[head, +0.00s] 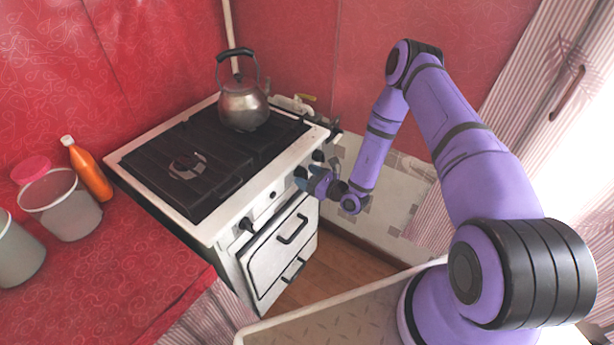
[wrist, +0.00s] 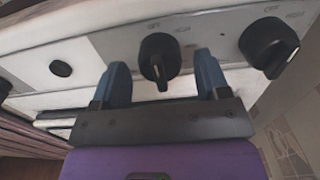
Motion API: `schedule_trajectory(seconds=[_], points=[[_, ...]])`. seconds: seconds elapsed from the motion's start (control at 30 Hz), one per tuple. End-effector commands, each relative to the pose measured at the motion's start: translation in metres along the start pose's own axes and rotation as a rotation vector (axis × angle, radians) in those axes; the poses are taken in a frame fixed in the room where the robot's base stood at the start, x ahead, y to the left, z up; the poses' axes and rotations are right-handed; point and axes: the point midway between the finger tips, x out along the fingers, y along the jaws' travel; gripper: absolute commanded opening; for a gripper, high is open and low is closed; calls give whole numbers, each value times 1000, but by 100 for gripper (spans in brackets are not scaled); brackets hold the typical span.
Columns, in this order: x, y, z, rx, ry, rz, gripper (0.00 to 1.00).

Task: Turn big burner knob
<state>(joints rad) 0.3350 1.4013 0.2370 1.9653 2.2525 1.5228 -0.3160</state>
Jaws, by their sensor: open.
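The stove's front panel (wrist: 115,45) carries black knobs. In the wrist view one black knob (wrist: 158,56) shows between my two blue fingers, its white-marked grip pointing down. A second black knob (wrist: 268,45) is to the right, its grip turned diagonally. My gripper (wrist: 161,72) is open, with a finger on either side of the middle knob and gaps visible. I cannot tell whether the fingertips reach around it. In the head view my gripper (head: 316,183) is at the panel's right part, partly hiding the knobs there. Which knob is the big burner's is not readable.
A metal kettle (head: 243,105) stands on the back of the white stove (head: 205,235). Another knob (head: 247,224) is at the panel's left, above the oven door (head: 275,258). An orange bottle (head: 91,172) and containers (head: 62,205) stand on the red counter (head: 120,265). Floor before the stove is open.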

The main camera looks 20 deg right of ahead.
Motion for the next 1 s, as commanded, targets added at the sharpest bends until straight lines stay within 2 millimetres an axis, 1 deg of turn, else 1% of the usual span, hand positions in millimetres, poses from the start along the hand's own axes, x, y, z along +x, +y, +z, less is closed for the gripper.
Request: schedule_trajectory(seconds=[0.1, 0.3, 0.33, 0.53, 0.77, 1.0], points=[[3, 0, 0, 0, -1, 0, 69], [3, 0, 0, 0, 0, 0, 69], [3, 0, 0, 0, 0, 0, 66], [3, 0, 0, 0, 0, 0, 21], [3, 0, 0, 10, 0, -1, 20], [2, -1, 0, 96, 0, -2, 20]])
